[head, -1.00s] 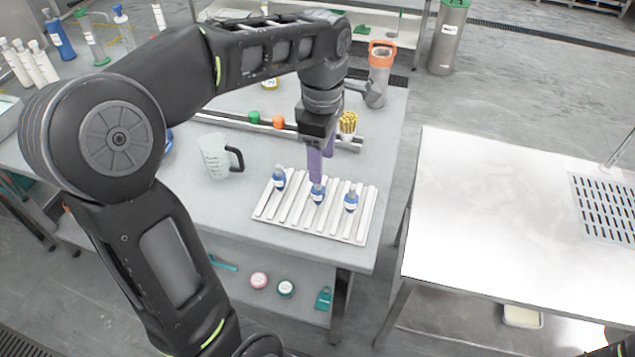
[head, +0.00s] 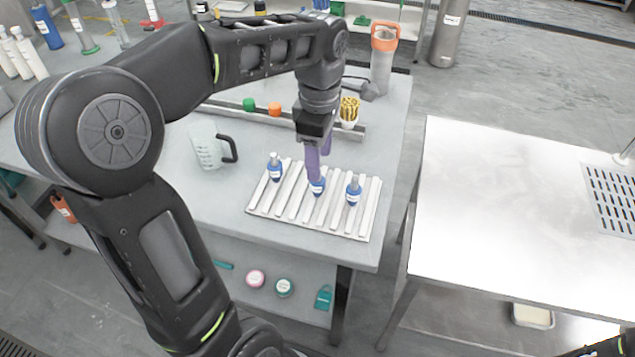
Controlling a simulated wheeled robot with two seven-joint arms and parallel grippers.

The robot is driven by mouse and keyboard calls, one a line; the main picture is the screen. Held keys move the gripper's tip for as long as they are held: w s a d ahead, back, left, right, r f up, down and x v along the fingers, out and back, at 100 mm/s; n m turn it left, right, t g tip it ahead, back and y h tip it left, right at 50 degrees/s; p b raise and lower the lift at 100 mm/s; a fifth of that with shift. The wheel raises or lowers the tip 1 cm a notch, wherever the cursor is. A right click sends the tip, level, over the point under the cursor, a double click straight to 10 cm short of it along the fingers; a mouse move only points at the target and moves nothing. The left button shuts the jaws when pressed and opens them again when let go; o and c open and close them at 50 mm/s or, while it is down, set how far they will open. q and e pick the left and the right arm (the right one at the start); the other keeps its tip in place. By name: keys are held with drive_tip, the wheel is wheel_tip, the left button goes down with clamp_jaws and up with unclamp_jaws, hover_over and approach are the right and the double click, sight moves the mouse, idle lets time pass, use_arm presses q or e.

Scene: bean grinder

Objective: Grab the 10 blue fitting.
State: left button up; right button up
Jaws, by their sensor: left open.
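Three small blue fittings with white labels stand upright on a white ribbed rack (head: 262,207) on the grey table. One is at the left (head: 275,170), one in the middle (head: 318,188) and one at the right (head: 353,192). I cannot read the labels. My left gripper (head: 316,172) points down with purple fingers directly at the middle fitting; its fingers hide the top of that fitting. The gripper is open, and I cannot tell whether the fingers touch the fitting. My right gripper is not seen; only a dark bit of my right arm shows at the bottom right corner.
A clear jug (head: 207,148) with a dark handle stands left of the rack. Behind are a rail (head: 236,116), a cup of yellow sticks (head: 349,112) and an orange-topped grinder (head: 383,60). A white table (head: 510,200) stands at the right, across a gap.

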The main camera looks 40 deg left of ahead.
use_arm(q)
drive_tip(key=shift+f, duration=0.45)
drive_tip(key=shift+f, duration=0.1)
drive_tip(key=f, duration=0.5)
drive_tip(key=shift+a, duration=0.2)
drive_tip(key=shift+c, duration=0.5)
clamp_jaws()
